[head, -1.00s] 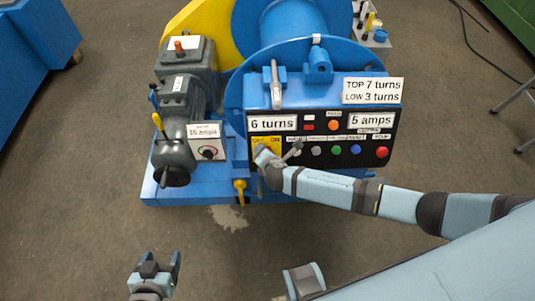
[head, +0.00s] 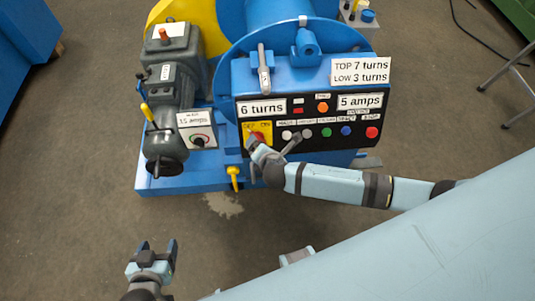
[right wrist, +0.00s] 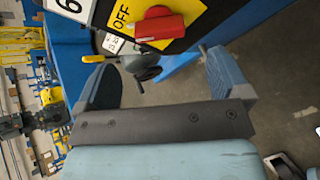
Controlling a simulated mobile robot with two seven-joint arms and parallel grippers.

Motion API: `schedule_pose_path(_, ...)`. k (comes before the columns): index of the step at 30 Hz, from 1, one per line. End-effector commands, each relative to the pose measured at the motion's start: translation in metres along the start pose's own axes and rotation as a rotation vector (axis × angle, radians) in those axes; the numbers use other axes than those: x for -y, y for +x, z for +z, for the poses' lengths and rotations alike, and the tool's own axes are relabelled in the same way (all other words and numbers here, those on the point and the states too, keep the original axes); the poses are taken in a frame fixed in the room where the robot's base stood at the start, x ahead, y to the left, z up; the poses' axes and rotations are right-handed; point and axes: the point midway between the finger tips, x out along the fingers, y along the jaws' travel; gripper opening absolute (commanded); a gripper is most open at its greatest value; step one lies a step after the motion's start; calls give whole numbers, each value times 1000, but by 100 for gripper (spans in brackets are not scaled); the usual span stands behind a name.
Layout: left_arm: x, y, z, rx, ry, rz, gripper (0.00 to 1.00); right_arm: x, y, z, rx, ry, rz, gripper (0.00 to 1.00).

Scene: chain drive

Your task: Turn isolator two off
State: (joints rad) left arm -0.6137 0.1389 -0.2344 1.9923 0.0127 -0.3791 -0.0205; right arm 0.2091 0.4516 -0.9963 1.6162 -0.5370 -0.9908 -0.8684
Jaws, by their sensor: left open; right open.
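A red rotary knob on a yellow plate (head: 246,127) sits at the lower left of the black control panel. OFF is lettered on the plate's left and ON on its right. In the right wrist view the red knob (right wrist: 160,27) shows at the top, its handle crosswise to the OFF lettering. My right gripper (head: 273,144) is open just in front of the knob and partly covers it. In the right wrist view its fingers stand apart below the knob, with nothing between them. My left gripper (head: 156,250) is open and empty above the floor. No label reading isolator two is legible.
Coloured push buttons, including a red one (head: 372,132), line the panel right of the knob. A grey motor (head: 168,95) stands left. A yellow-handled valve (head: 233,175) hangs below the panel. The floor in front is clear.

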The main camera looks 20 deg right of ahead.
Motion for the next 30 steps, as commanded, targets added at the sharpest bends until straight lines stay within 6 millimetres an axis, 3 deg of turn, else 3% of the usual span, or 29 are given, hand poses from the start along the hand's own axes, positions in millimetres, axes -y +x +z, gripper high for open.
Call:
schedule_pose_path(3, 0, -1, 1, 5, 1, 0, 68, 0, -27, 0, -3, 1, 0, 95)
schedule_pose_path(10, 0, -2, -1, 3, 1, 0, 68, 0, -56, 0, 0, 1, 0, 95)
schedule_pose_path(30, 0, -3, -5, -5, 0, 1, 68, 0, -62, 0, -3, 5, -1, 95)
